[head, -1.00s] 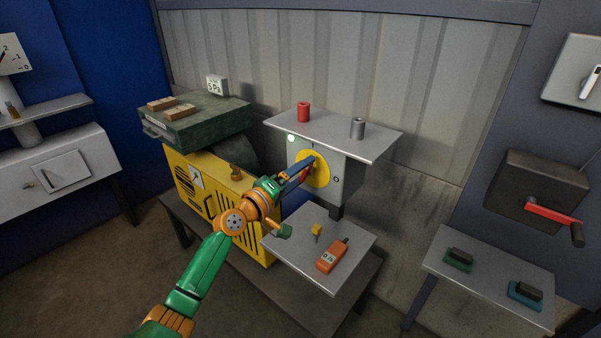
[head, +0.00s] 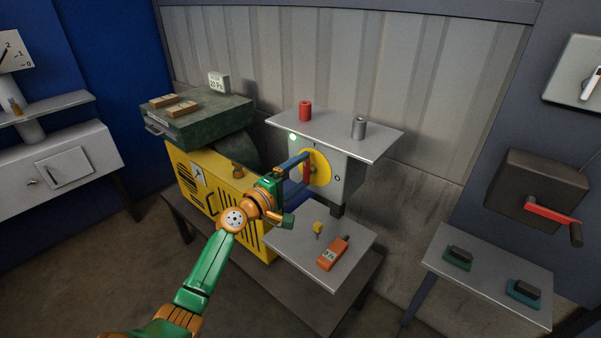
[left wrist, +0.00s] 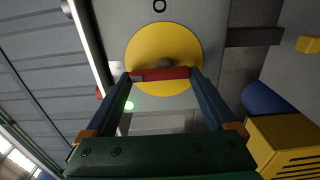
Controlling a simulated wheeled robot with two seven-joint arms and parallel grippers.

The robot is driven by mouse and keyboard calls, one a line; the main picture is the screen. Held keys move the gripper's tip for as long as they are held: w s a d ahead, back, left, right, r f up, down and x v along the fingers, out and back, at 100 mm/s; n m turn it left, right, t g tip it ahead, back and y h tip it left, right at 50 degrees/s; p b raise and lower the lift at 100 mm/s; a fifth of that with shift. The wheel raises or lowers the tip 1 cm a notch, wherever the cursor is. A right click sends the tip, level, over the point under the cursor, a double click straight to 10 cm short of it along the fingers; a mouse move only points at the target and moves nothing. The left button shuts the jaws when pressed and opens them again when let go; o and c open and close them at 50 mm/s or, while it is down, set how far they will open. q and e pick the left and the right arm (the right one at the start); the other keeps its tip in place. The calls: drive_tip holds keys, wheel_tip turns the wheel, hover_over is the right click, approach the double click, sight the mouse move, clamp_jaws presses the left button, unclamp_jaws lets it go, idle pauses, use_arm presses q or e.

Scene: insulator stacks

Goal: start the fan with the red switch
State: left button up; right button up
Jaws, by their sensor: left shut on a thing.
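The red switch (head: 307,173) is a red bar handle on a yellow disc (head: 321,166), on the front of a grey box under a shelf. The bar stands nearly upright, toward the I mark; the O mark is at the right. My left gripper (head: 305,172) is shut on the red bar. In the left wrist view the red bar (left wrist: 160,74) spans between the blue fingertips, in front of the yellow disc (left wrist: 160,50). A green lamp (head: 292,136) glows on the box. The yellow machine (head: 205,190) with a dark housing stands left. My right gripper is not in view.
A red cylinder (head: 305,111) and a grey cylinder (head: 358,128) stand on the shelf above. An orange meter (head: 332,254) and a small yellow piece (head: 317,227) are on the lower shelf. A red-handled crank (head: 550,215) is at the right.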

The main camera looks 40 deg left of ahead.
use_arm(q)
drive_tip(key=o, duration=1.1)
drive_tip(key=shift+c, duration=0.2)
drive_tip(key=s+b, duration=0.1)
drive_tip(key=s, duration=0.6)
drive_tip(key=shift+a, duration=0.3)
